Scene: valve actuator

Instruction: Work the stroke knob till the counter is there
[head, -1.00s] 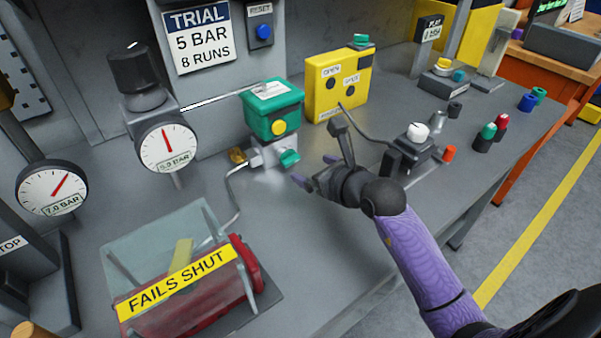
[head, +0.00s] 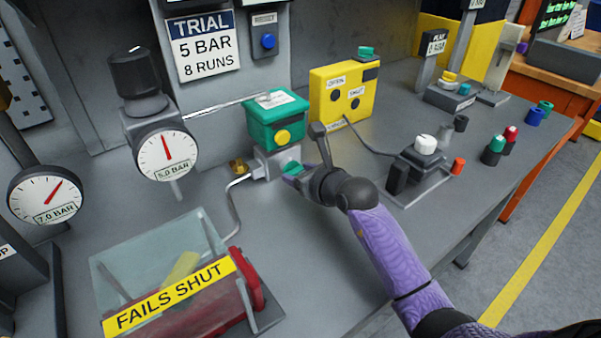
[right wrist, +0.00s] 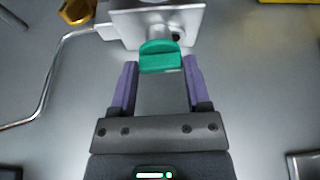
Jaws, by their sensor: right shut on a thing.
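The green knob (head: 292,168) sticks out from the front of a pale metal block (head: 272,160) below the green actuator box (head: 276,120). My right gripper (head: 299,173) is at this knob, its fingers on either side of it. In the right wrist view the knob (right wrist: 160,57) sits between the two purple fingertips (right wrist: 160,66) of my shut right gripper. The yellow box (head: 343,92) behind has small labels and a dark window, but I cannot read a count. My left gripper is not in view.
A clear guard with a FAILS SHUT label (head: 170,295) stands at front left. Two gauges, at 5.0 BAR (head: 166,155) and 7.0 BAR (head: 45,192), are at left. A dark unit with a white knob (head: 425,144) stands right of my wrist. A thin pipe (head: 235,205) runs by the block.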

